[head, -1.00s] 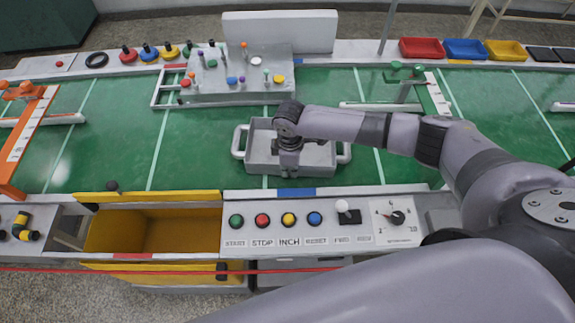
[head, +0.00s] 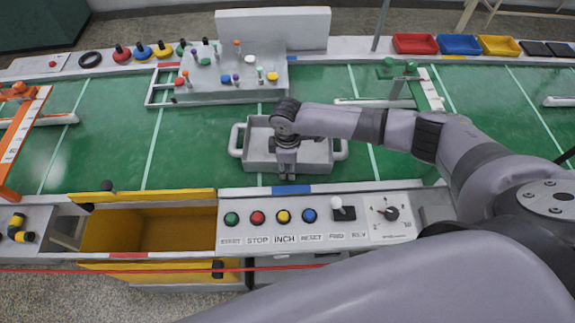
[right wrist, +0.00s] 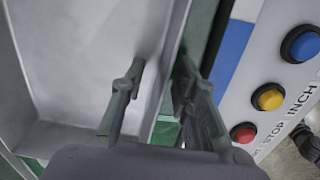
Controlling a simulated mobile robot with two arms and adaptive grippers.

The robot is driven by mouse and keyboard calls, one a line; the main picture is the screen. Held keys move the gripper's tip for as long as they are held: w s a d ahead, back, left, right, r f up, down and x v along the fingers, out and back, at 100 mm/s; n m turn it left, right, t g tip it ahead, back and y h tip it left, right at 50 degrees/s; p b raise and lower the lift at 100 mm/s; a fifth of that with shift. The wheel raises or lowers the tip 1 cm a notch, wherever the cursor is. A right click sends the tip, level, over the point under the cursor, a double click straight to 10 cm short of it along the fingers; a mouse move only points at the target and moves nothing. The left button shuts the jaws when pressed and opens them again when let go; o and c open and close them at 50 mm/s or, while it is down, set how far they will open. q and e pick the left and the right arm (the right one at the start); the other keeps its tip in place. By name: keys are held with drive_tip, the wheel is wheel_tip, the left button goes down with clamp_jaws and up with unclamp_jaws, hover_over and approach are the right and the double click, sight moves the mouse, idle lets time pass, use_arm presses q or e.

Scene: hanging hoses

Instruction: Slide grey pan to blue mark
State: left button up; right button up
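The grey pan (head: 262,152), a shallow tray with a handle at each end, lies on the green belt. A blue mark (head: 291,190) is on the near rail, just in front of the pan's middle with a small gap; it also shows in the right wrist view (right wrist: 231,45). My right gripper (head: 287,172) points down at the pan's near wall. In the right wrist view, its fingers (right wrist: 160,72) stand apart, one inside the pan (right wrist: 85,60) and one outside, with the wall between them. I see no clear grip. My left gripper is out of view.
A control panel (head: 284,238) with coloured buttons lies in front of the near rail, beside an open yellow drawer (head: 150,232). A grey fixture (head: 215,90) with coloured pegs stands behind the pan.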

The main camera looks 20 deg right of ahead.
drive_tip(key=shift+r, duration=0.1)
wheel_tip(320, 180, up, 12)
drive_tip(key=shift+f, duration=0.1)
idle(0.4)
idle(0.5)
